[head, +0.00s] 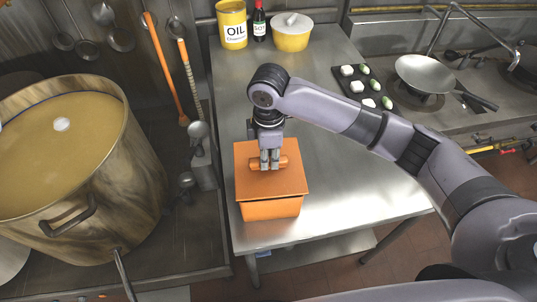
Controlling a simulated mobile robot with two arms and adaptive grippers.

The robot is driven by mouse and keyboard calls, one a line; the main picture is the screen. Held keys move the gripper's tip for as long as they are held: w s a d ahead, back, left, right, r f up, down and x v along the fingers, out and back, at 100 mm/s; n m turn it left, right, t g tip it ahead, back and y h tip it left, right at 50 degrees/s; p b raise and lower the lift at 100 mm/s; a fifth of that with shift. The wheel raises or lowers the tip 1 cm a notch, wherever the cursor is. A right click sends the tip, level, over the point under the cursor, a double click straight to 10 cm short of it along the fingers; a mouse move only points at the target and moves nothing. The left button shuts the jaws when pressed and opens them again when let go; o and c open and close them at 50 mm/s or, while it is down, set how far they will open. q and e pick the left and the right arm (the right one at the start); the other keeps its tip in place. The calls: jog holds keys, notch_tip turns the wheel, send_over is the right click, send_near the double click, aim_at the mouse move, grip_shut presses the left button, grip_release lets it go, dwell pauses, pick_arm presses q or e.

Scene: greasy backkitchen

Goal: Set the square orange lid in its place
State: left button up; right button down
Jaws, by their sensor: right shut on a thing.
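The square orange lid (257,184) lies over the top of an orange square box (271,208) at the near left part of the steel table. The lid has a round bar handle (284,162) on top. My right gripper (270,163) reaches down from above and is shut on the lid's handle. The box's front wall shows below the lid's front edge. Whether the lid rests on the rim or is slightly above it, I cannot tell. My left gripper is not in view.
The steel table (340,190) is clear right of the box. An oil tin (232,27), a dark bottle (259,22) and a yellow lidded pot (291,38) stand at its back. A black tray (349,86) holds several pieces. A big stockpot (122,170) stands left.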

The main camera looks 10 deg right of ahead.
jog(key=shift+f, duration=0.2)
jog(key=shift+f+b, duration=0.35)
jog(key=shift+f, duration=0.55)
jog(key=c, duration=1.4)
grip_release()
jog(key=shift+r, duration=0.1)
jog(key=shift+o, duration=0.2)
jog(key=o, duration=0.3)
